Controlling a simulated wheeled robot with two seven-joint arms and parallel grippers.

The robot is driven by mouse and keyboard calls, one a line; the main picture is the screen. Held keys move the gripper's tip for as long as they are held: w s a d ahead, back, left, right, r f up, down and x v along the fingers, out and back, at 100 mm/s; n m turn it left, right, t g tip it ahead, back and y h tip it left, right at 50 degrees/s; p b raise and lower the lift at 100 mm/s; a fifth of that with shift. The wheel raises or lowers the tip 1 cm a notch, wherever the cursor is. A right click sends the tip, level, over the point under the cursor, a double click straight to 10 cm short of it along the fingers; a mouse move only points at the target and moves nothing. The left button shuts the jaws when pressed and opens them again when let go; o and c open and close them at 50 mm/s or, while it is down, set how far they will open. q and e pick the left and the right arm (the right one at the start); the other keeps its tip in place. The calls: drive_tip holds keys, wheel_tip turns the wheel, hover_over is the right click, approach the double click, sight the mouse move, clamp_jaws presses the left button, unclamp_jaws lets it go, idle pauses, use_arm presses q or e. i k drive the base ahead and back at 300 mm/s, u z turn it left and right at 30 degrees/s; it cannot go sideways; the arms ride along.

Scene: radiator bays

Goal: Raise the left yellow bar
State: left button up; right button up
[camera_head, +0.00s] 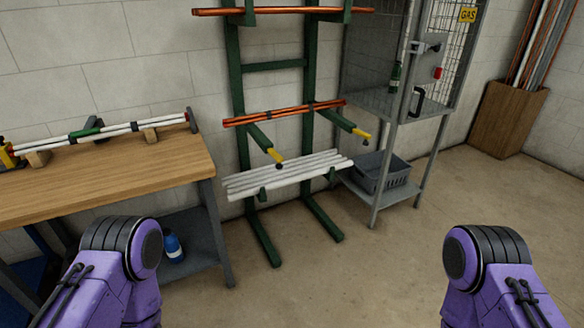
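A green rack (236,77) stands against the wall. Two green arms stick out from its middle level, sloping down toward me, each with a yellow end section and dark tip. The left yellow bar (275,155) is just above the white pipes on the lower level. The right yellow bar (361,133) is farther right, near the cage. Nothing is seen touching either bar. Only purple links of my two arms show at the bottom left and bottom right. Both grippers are out of view.
Copper pipes (284,114) lie on the rack's middle level, white pipes (290,174) below. A wooden workbench (110,181) stands left, with a blue bottle (173,247) below. A mesh gas cage (449,57) and grey crate (397,178) are right. Floor (330,275) ahead is clear.

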sight(272, 152)
drive_tip(key=z, duration=0.25)
drive_tip(key=i, duration=1)
drive_tip(key=u, duration=0.05)
